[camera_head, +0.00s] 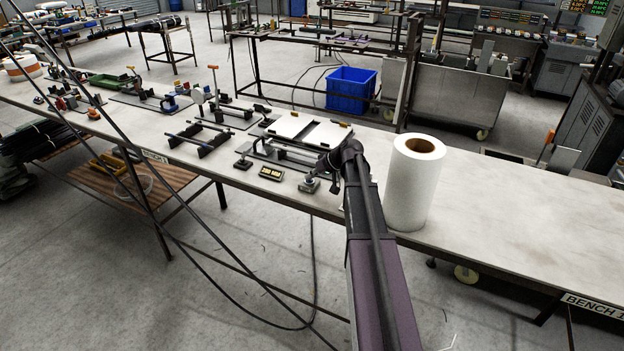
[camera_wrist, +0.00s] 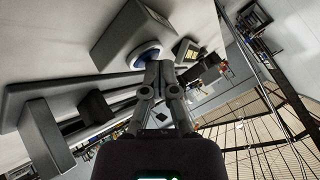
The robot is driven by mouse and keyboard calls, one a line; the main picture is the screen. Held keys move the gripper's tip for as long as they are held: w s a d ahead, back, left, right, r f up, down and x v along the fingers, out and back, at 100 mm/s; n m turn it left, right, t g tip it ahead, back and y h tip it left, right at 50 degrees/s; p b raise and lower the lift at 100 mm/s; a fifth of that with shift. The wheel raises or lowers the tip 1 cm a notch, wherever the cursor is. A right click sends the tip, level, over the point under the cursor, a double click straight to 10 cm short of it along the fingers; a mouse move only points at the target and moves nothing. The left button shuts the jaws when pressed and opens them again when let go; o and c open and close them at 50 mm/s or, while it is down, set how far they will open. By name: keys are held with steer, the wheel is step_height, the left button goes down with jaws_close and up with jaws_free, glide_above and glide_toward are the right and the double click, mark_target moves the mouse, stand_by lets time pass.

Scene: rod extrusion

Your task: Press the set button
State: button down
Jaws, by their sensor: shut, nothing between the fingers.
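A grey box (camera_wrist: 122,32) carries a round blue button (camera_wrist: 143,54) in the wrist view; no label on it is readable. My gripper (camera_wrist: 160,66) is shut and empty, with its fingertips at the button's edge in that view. I cannot tell whether they touch it. In the head view my gripper (camera_head: 312,180) points down at the small grey box (camera_head: 308,188) near the bench's front edge and hides most of the button.
A small display (camera_head: 271,173) with lit digits sits left of the box. A large white roll (camera_head: 412,185) stands close to the right of my arm. A fixture with white plates (camera_head: 310,130) lies behind. The bench (camera_head: 520,215) is clear at the right.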

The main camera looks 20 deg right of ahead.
mark_target(311, 181)
steer(key=shift+r+p, duration=0.9)
steer(key=shift+r, duration=0.05)
steer(key=shift+r+p, duration=2.5)
steer(key=shift+p, duration=0.05)
steer(key=s+a+f+g+h, duration=0.2)
steer(key=s+a+g+h, duration=0.1)
steer(key=s+a, duration=0.8)
steer(key=s+a+f+g+h, duration=0.3)
steer(key=s+a, duration=0.8)
steer(key=s, duration=0.3)
steer(key=shift+s+f+g, duration=0.25)
steer(key=shift+f+g, duration=0.05)
steer(key=shift+f, duration=0.05)
